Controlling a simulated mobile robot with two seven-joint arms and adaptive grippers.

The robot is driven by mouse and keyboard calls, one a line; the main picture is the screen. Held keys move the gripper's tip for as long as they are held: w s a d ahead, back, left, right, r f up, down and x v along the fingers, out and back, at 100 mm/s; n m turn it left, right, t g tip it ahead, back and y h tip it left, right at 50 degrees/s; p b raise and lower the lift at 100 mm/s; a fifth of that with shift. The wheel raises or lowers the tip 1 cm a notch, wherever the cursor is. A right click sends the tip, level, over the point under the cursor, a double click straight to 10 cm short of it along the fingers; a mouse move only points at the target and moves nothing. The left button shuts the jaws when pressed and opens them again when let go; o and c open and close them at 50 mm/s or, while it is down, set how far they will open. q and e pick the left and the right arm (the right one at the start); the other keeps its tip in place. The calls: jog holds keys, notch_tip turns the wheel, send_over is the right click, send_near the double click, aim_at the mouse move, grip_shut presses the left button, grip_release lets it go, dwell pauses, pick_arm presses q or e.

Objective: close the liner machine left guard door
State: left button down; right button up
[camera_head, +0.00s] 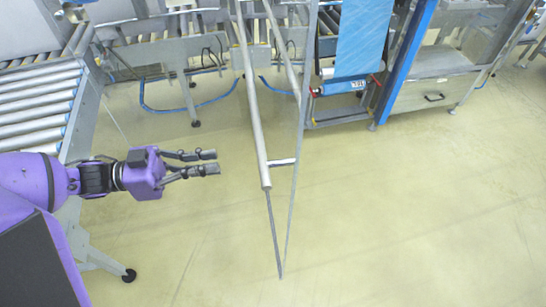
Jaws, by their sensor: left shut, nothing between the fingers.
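The left guard door (252,110) stands swung out from the machine toward me, near the middle of the head view. It has a thick grey tube frame, a short crossbar (283,162) and thin edges that meet low near the floor. Its panel looks see-through. My left gripper (215,162) is to the left of the door, pointing right, with a gap between its fingertips and the door frame. It is shut and holds nothing. My right gripper is out of the frame.
A roller conveyor (38,105) stands at the left. The liner machine with a blue film sheet (362,42) and a blue post (405,60) is at the back. A grey cabinet (425,93) stands right of it. The floor (420,200) at the right is clear.

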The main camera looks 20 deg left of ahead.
aim_at(284, 156)
pick_arm(q)
jog(key=x, duration=1.3)
jog(key=shift+w, duration=0.1)
jog(key=shift+d, duration=0.15)
